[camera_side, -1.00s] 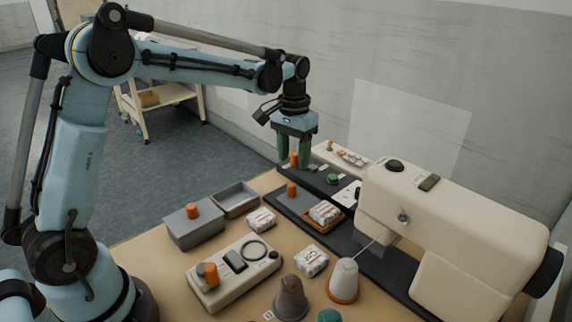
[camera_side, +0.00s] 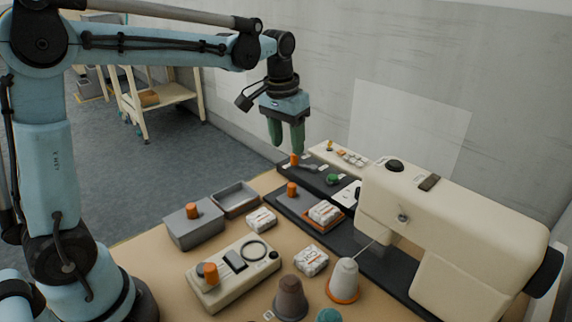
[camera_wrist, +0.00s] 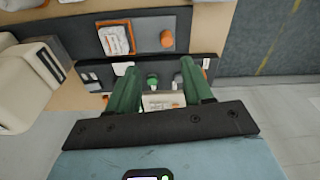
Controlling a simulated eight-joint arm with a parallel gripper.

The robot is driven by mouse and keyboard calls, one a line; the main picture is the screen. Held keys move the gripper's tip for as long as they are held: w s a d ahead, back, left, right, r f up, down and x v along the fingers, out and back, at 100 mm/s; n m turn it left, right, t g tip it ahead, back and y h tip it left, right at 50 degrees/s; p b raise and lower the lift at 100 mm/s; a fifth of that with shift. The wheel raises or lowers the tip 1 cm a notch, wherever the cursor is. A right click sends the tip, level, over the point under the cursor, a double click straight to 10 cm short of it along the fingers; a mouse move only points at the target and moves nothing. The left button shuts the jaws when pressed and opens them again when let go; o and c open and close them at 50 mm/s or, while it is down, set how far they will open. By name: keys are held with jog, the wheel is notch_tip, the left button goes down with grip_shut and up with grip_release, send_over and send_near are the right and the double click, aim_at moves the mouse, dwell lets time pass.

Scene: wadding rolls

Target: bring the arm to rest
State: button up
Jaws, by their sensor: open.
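My gripper (camera_side: 285,147) hangs fingers-down in the air above the back end of the dark panel (camera_side: 335,187), with its two green fingers apart and nothing between them. In the wrist view my gripper (camera_wrist: 157,74) also shows empty, its fingers spread over the dark panel. One white wrapped wadding roll (camera_side: 325,212) lies on an orange-edged holder; it also shows in the wrist view (camera_wrist: 116,39). Two more wrapped rolls lie on the tan table, one near the grey bins (camera_side: 261,219) and one near the white cone (camera_side: 311,261).
A cream sewing machine (camera_side: 455,225) stands at the right. Two grey bins (camera_side: 197,231) and a cream control box (camera_side: 232,280) are on the table's left part. A grey wall (camera_side: 400,60) rises behind the table. The air left of my gripper is clear.

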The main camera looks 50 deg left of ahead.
jog(key=s+d+f+t, duration=0.1)
jog(key=s+t, duration=0.2)
jog(key=s, duration=0.4)
jog(key=s+d+f+m+t, duration=0.1)
jog(key=s+d+f+t, duration=0.1)
jog(key=s, duration=0.5)
jog(key=shift+t, duration=0.4)
